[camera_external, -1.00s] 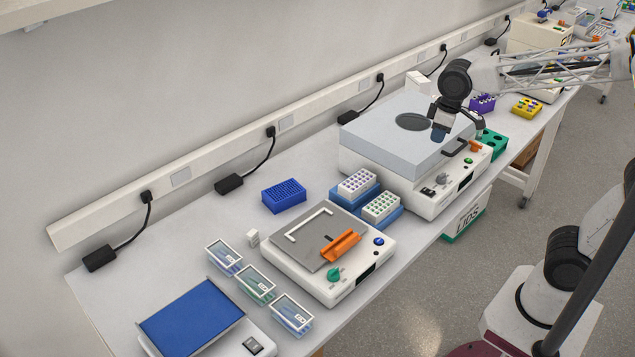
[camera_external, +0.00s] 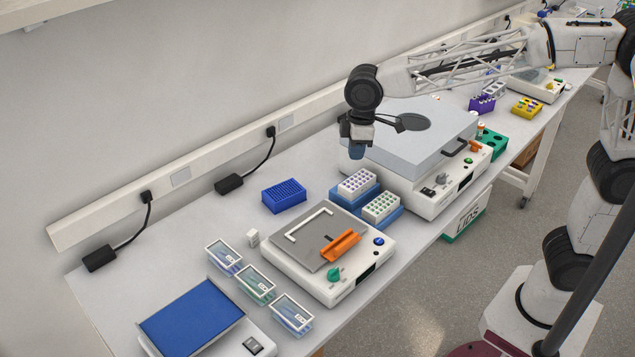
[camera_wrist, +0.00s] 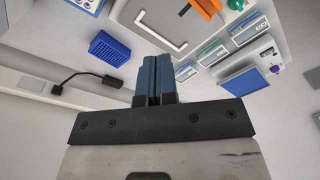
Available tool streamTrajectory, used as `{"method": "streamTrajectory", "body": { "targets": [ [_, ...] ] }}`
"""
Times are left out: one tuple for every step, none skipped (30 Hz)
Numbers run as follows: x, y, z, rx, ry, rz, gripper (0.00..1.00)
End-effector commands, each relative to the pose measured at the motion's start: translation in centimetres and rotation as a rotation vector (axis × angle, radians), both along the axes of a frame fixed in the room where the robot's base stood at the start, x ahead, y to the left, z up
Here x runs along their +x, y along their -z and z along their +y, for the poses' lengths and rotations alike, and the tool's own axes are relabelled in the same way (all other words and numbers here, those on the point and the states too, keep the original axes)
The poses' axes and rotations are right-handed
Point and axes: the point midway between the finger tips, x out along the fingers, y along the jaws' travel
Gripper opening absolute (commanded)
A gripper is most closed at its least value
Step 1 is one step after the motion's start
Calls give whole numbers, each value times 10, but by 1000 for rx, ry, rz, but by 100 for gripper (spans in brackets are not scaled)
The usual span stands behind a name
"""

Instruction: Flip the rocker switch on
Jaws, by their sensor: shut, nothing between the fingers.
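A dark rocker switch (camera_external: 253,345) sits on the front of a white device with a blue top (camera_external: 192,318) at the bottom left of the external view. Another small dark switch (camera_external: 428,191) is on the front of the large grey-lidded machine (camera_external: 425,135). My gripper (camera_external: 357,151) is in the air near the left side of that machine, well away from the blue-topped device. In the wrist view the blue fingers of my gripper (camera_wrist: 154,62) are together and empty.
A white device with a grey plate and orange clamp (camera_external: 340,245) stands mid-bench. Beside it are clear boxes (camera_external: 255,285), a blue rack (camera_external: 284,195) and tube racks (camera_external: 381,207). Black adapters and cords (camera_external: 229,183) lie along the wall.

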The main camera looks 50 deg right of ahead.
Motion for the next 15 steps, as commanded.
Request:
{"method": "streamTrajectory", "body": {
  "targets": [
    [3, 2, 16, -2, -24, 4, 0],
    [3, 3, 25, -3, -39, 7, 0],
    [5, 4, 36, -3, -57, 10, 0],
    [6, 4, 45, -4, -70, 12, 0],
    [6, 6, 53, -5, -83, 15, 0],
    [7, 7, 65, -6, -102, 18, 0],
    [8, 8, 74, -6, -116, 20, 0],
    [8, 9, 83, -8, -129, 22, 0],
    [9, 10, 95, -8, -147, 25, 0],
    [9, 12, 103, -8, -161, 27, 0],
    [9, 13, 112, -9, -174, 29, 0],
    [9, 15, 125, -10, -192, 32, 0],
    [8, 16, 133, -11, -206, 34, 0],
    [8, 17, 142, -11, -219, 37, 0],
    [7, 19, 154, -13, -238, 40, 0]
  ]
}}
